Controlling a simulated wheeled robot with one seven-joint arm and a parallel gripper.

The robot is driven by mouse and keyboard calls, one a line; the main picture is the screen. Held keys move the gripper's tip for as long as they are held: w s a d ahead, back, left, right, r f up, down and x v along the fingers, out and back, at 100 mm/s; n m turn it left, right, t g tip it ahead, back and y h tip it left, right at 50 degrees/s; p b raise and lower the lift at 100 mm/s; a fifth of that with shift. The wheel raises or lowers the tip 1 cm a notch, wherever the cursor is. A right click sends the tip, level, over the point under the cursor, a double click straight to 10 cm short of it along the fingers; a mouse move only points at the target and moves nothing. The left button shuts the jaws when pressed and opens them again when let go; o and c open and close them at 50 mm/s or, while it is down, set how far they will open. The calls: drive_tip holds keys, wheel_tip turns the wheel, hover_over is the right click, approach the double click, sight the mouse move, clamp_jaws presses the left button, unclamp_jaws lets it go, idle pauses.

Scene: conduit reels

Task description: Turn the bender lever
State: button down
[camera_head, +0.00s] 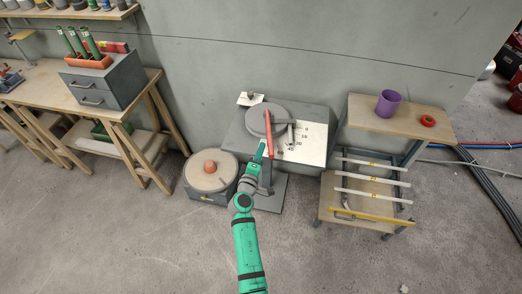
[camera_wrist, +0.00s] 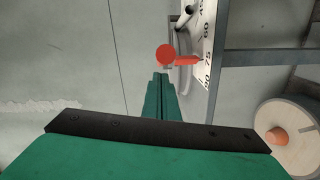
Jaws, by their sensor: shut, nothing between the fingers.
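The bender (camera_head: 312,118) is a grey block with a round grey disc (camera_head: 268,112) and a white angle plate (camera_head: 313,150) on top. Its red lever (camera_head: 269,128) runs from the disc toward me. In the wrist view the lever's round red end (camera_wrist: 165,53) is seen nearly end-on, with a red pointer (camera_wrist: 187,61) beside the plate's 75 and 90 marks. My gripper (camera_head: 263,146) is shut and empty close to the lever. In the wrist view its closed fingertips (camera_wrist: 160,76) lie just below the red end; I cannot tell whether they touch it.
A round-topped drum (camera_head: 200,180) with an orange knob stands left of the bender. A cart (camera_head: 420,122) at right holds a purple cup (camera_head: 388,102), a red ring (camera_head: 428,120) and white tubes. A workbench (camera_head: 40,90) with grey drawers stands at left. Front floor is clear.

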drive_tip(key=a+v, duration=0.2)
drive_tip(key=v, duration=0.9)
drive_tip(key=shift+w+a+r, duration=0.25)
drive_tip(key=shift+w+a, duration=0.05)
drive_tip(key=s+f+m+g+y, duration=0.1)
drive_tip(key=s+f+m+y, duration=0.2)
drive_tip(key=s, duration=0.9)
drive_tip(key=s+f+m+g+y, duration=0.15)
drive_tip(key=s+f, duration=0.35)
drive_tip(key=s, duration=0.7)
drive_tip(key=s+d+r+m, duration=0.3)
drive_tip(key=s+r, duration=0.3)
drive_tip(key=s, duration=0.4)
drive_tip(key=s+d+r+m+t, duration=0.1)
drive_tip(key=s+d+r+m, duration=0.2)
drive_tip(key=s, duration=0.7)
wheel_tip(320, 180, up, 4)
drive_tip(key=shift+d+f+m, duration=0.1)
drive_tip(key=shift+d+m, duration=0.2)
drive_tip(key=shift+m, duration=0.95)
drive_tip(key=shift+s, duration=0.1)
